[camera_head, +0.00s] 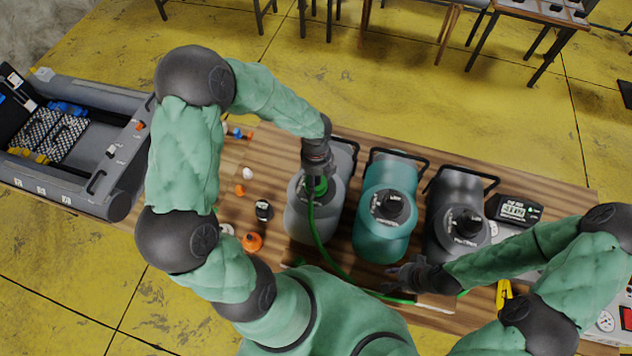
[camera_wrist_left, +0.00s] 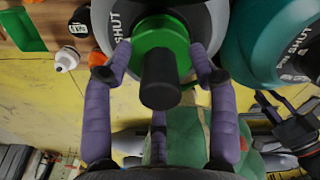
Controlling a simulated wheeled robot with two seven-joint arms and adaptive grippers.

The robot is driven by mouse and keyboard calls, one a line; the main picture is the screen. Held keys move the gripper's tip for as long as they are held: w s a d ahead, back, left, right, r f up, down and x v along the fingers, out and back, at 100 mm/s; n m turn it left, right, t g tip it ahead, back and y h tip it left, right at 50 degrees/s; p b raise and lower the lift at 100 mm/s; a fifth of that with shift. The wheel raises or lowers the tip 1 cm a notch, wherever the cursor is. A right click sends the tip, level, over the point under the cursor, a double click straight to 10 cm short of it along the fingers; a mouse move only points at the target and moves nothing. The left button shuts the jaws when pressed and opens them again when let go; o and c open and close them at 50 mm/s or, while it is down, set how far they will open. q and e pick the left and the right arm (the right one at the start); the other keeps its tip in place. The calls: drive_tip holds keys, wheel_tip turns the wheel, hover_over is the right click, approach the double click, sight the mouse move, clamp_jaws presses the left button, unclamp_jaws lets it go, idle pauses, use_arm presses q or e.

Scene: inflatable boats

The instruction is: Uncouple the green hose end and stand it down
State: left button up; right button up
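The green hose end (camera_head: 319,187) sits on top of the left grey jug (camera_head: 312,220), at its mouth. In the left wrist view the green collar (camera_wrist_left: 160,38) has a black cylinder (camera_wrist_left: 160,82) pointing at the camera. My left gripper (camera_head: 316,176) is above the jug. Its purple fingertips (camera_wrist_left: 162,48) lie against both sides of the green collar. The green hose (camera_head: 322,243) runs from there down and right along the table's near side. My right gripper (camera_head: 398,277) is low beside the hose in front of the jugs; its fingers are too small to read.
A teal jug (camera_head: 372,236) and a dark grey jug (camera_head: 447,238) stand to the right on the wooden table (camera_head: 560,205). A display box (camera_head: 513,209) is further right. Small orange and black caps (camera_head: 264,209) lie left of the jugs. A grey inflatable boat (camera_head: 85,190) is at the left.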

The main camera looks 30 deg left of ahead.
use_arm(q)
clamp_jaws()
drive_tip(key=n+b, duration=0.1)
drive_tip(key=n, duration=0.1)
drive_tip(key=shift+f+n+b, duration=0.15)
drive_tip(key=shift+n+b, duration=0.15)
drive_tip(key=shift+n, duration=0.8)
drive_tip(key=shift+b, duration=0.3)
drive_tip(key=shift+n+b, duration=0.65)
drive_tip(key=shift+n, duration=1.35)
drive_tip(key=shift+b, duration=0.3)
drive_tip(key=n+b, duration=0.1)
drive_tip(key=n, duration=0.1)
drive_tip(key=shift+n+b, duration=0.35)
drive_tip(key=shift+n, duration=0.75)
